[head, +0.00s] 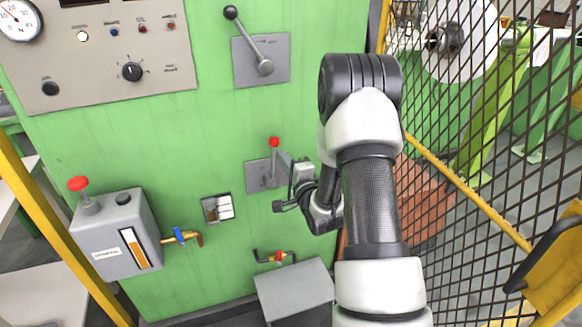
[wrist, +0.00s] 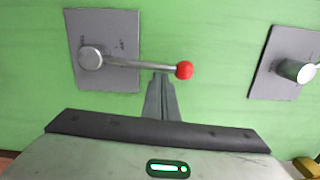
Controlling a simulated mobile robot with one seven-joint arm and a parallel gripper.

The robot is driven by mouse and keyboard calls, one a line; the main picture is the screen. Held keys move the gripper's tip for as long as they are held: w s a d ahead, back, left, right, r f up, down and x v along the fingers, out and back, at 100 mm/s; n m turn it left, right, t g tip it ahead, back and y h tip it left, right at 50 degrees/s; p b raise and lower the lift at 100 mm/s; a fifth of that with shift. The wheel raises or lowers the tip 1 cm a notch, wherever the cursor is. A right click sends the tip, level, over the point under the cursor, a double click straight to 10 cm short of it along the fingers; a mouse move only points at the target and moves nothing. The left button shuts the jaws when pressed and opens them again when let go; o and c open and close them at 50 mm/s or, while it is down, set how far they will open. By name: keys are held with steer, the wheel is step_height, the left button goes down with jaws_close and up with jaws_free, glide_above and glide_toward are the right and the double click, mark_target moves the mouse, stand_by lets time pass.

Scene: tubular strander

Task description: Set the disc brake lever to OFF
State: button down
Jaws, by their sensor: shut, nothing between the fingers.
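A lever with a red ball knob (head: 274,142) is mounted on a grey plate (head: 254,175) low on the green panel. It points up in the head view. In the wrist view the red knob (wrist: 184,70) lies to the right of the lever's round pivot (wrist: 91,58). The plate's markings are too small to read. My gripper (head: 285,160) is shut and empty, just right of this lever. In the wrist view its fingertips (wrist: 160,78) sit right beside the rod near the knob; I cannot tell whether they touch it.
A larger black-knobbed lever (head: 248,40) sits on a plate above. A grey box with a red knob (head: 117,235) is at the left. A grey box (head: 295,290) stands below. A mesh fence (head: 480,130) closes the right side.

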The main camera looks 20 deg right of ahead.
steer(key=a+n+b, duration=0.5)
steer(key=a, duration=0.1)
steer(key=shift+f, duration=0.15)
steer(key=shift+a, duration=0.25)
stand_by(0.5)
